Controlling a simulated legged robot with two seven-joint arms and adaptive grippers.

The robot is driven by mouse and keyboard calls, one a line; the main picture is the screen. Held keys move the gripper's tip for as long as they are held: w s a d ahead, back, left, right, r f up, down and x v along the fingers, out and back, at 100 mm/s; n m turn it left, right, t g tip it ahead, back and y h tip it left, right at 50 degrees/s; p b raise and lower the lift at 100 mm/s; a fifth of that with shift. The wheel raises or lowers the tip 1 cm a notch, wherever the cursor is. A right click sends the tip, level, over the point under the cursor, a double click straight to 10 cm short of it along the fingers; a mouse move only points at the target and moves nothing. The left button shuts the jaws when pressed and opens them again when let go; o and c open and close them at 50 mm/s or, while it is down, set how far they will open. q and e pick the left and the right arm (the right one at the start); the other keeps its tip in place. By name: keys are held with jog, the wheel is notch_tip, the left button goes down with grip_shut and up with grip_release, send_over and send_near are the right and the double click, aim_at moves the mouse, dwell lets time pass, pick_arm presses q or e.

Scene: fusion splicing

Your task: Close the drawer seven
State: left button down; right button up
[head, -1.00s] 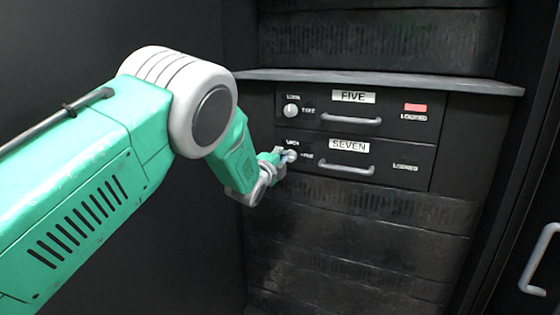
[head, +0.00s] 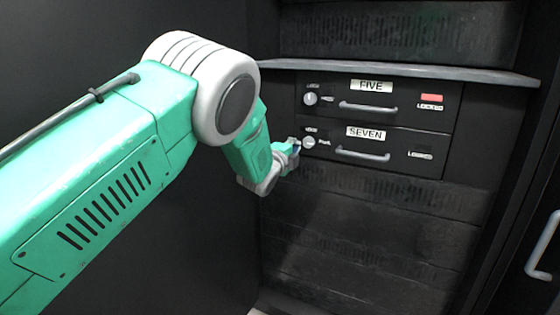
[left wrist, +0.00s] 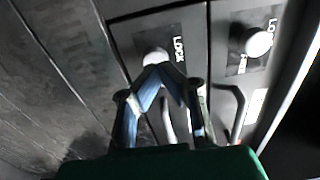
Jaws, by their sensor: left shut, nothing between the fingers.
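Drawer seven (head: 405,157) is the lower of two dark drawers in the cabinet, with a "SEVEN" label, a grey handle (head: 362,155) and a light lock knob (head: 309,142) at its left. Its front looks flush with drawer five above. My left gripper (head: 293,148) is just left of that knob. In the left wrist view its fingers (left wrist: 160,75) are shut and empty, with the tips in front of the knob (left wrist: 154,54). I cannot tell whether they touch it. My right gripper is not in view.
Drawer five (head: 410,98) sits above, with its own knob (head: 310,99), handle (head: 368,107) and a red light (head: 431,97). A grey shelf edge (head: 420,72) juts out over both drawers. Dark panels (head: 350,230) lie below. Another handle (head: 543,245) shows at the far right.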

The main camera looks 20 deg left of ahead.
pick_arm(q)
jog(key=s+p, duration=0.2)
jog(key=s, duration=0.5)
jog(key=s+a+f+n+g+y+p, duration=0.15)
jog(key=s+f+n+g, duration=0.3)
jog(key=s+f, duration=0.55)
jog(key=s+a+f+n+g+p, duration=0.1)
jog(key=s+f+n+g+p, duration=0.3)
jog(key=s+f, duration=0.65)
pick_arm(e)
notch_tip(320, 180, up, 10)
jog(key=p, duration=0.2)
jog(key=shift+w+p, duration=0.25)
jog(key=shift+p, duration=0.05)
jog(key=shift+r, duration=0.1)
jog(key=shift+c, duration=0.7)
pick_arm(q)
jog(key=s+d+f+n+g, duration=0.1)
jog(key=s+n+g, duration=0.3)
jog(key=s, duration=1.1)
jog(key=s+d+f+n+g, duration=0.2)
jog(key=s+f+n+g, duration=0.2)
jog(key=s, duration=1.1)
jog(key=shift+s+d+f+n+g+h, duration=0.2)
jog(key=shift+s+d+n+g+h, duration=0.2)
jog(key=shift+n, duration=0.25)
